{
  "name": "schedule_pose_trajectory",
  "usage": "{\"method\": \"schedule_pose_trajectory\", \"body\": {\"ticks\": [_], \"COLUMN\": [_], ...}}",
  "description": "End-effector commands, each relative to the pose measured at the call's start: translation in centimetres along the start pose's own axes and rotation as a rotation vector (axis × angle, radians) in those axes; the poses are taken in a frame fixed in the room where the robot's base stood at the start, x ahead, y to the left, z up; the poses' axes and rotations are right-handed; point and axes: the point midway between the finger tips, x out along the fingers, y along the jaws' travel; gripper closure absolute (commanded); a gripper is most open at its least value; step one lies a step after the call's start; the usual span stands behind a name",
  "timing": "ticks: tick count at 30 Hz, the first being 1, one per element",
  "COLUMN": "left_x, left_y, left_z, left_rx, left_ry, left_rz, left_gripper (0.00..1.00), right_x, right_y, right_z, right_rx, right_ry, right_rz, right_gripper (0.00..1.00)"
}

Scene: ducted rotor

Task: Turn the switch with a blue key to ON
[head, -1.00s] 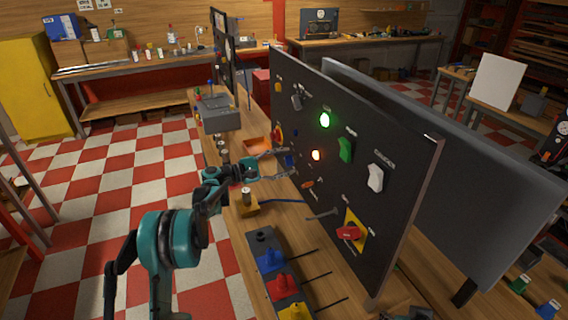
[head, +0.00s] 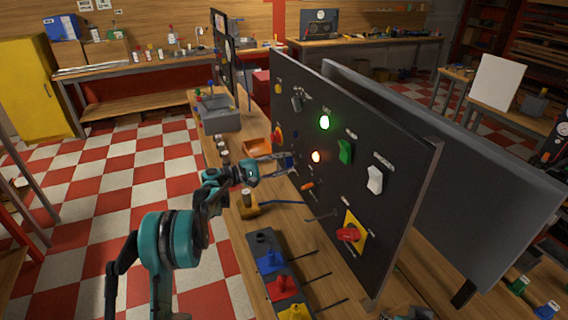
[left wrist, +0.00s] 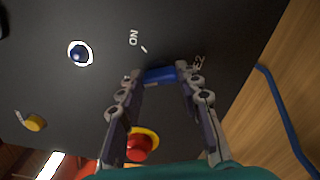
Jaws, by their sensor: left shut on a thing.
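The upright dark control panel (head: 330,180) stands on the workbench. My left gripper (head: 284,163) reaches the panel's left part from the left. In the left wrist view my left gripper (left wrist: 160,82) is shut on the blue key (left wrist: 160,75) at the panel face. White ON lettering (left wrist: 133,38) with a short tick mark is up and left of the key. Other lettering right of the key is partly hidden by a finger. Grey parts at the bottom edge of the head view may be my right gripper; its state does not show.
A round blue button (left wrist: 80,54) and a red button on yellow (left wrist: 140,145) are near the key.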

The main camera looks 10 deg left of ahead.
Motion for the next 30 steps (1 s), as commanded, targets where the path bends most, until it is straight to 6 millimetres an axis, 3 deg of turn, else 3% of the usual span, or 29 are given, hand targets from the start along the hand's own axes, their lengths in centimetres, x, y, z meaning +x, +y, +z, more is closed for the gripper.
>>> {"method": "schedule_pose_trajectory", "body": {"ticks": [30], "left_x": [0.02], "left_y": [-0.11], "left_z": [0.03], "left_rx": [0.924], "left_ry": [-0.002], "left_rz": [-0.002], "left_gripper": [0.95], "right_x": [-0.86], "right_y": [0.0], "right_z": [-0.62], "right_rx": [0.0], "right_ry": [0.0], "right_rz": [0.0], "right_gripper": [0.6]}}
